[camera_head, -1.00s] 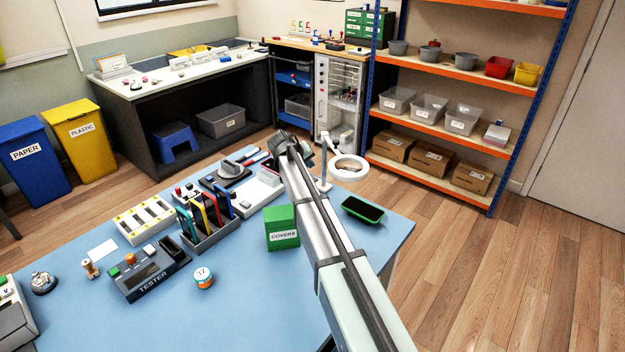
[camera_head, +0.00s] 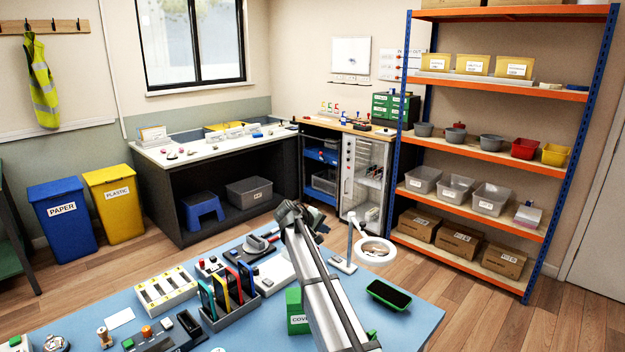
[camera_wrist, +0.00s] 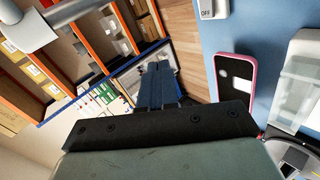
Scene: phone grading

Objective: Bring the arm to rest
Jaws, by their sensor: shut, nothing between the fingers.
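My arm (camera_head: 322,295) reaches from the bottom edge over the blue table (camera_head: 415,318) in the head view. Its dark far end is above the table's back part, left of the ring lamp; the fingers cannot be made out there. In the wrist view my gripper (camera_wrist: 157,72) has its two dark fingers together, with nothing between them. The fingers point toward the floor and shelving, clear of any object.
A ring lamp (camera_head: 374,250) stands close right of the arm. A green covers box (camera_head: 297,310) is partly hidden by the arm. A black-topped green tray (camera_head: 389,294) lies to the right. A pink-edged phone (camera_wrist: 237,78) shows in the wrist view. Orange shelving (camera_head: 480,153) stands behind.

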